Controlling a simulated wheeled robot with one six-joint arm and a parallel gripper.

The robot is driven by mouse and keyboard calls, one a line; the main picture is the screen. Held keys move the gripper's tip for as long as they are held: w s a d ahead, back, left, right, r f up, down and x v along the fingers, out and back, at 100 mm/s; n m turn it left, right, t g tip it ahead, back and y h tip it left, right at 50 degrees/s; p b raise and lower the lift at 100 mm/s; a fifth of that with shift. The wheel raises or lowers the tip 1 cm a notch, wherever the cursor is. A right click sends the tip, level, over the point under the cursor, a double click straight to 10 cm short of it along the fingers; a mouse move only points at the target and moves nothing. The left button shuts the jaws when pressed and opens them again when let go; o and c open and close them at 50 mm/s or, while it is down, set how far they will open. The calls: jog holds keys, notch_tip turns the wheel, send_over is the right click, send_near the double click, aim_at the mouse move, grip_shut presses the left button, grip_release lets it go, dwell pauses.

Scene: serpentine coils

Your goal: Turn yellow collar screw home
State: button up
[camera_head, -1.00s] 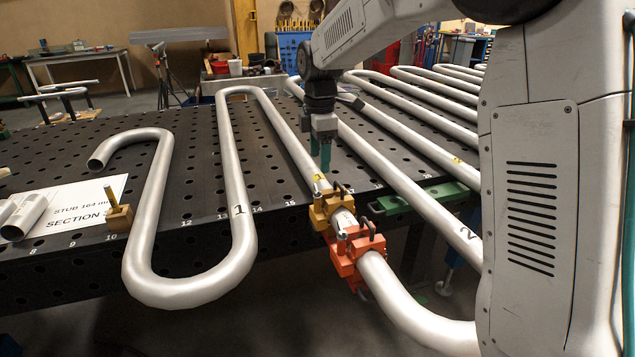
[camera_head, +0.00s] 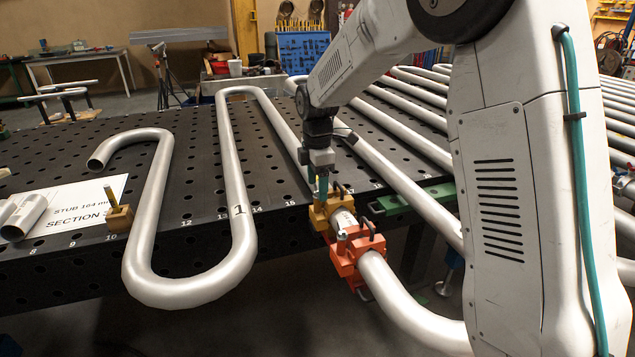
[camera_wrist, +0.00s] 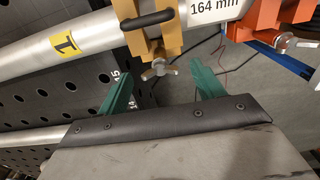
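The yellow collar (camera_head: 334,203) is clamped around the pipe near the table's front edge, and it also shows at the top of the wrist view (camera_wrist: 150,30). Its screw (camera_wrist: 159,69), a small grey winged head, sticks out of the collar toward my gripper. My gripper (camera_wrist: 168,88) has two teal fingers standing well apart, one on each side of the screw and a little short of it. Nothing is between the fingers that they touch. In the head view my gripper (camera_head: 318,187) is just above and behind the collar, and its fingertips are partly hidden.
An orange collar (camera_head: 355,255) sits on the pipe just in front of the yellow one. A white "164 mm" label (camera_wrist: 213,8) lies between them. A green bar (camera_head: 415,199) is to the right. A small yellow block (camera_head: 119,212) stands at the table's left.

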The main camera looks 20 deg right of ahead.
jog(key=c, duration=0.9)
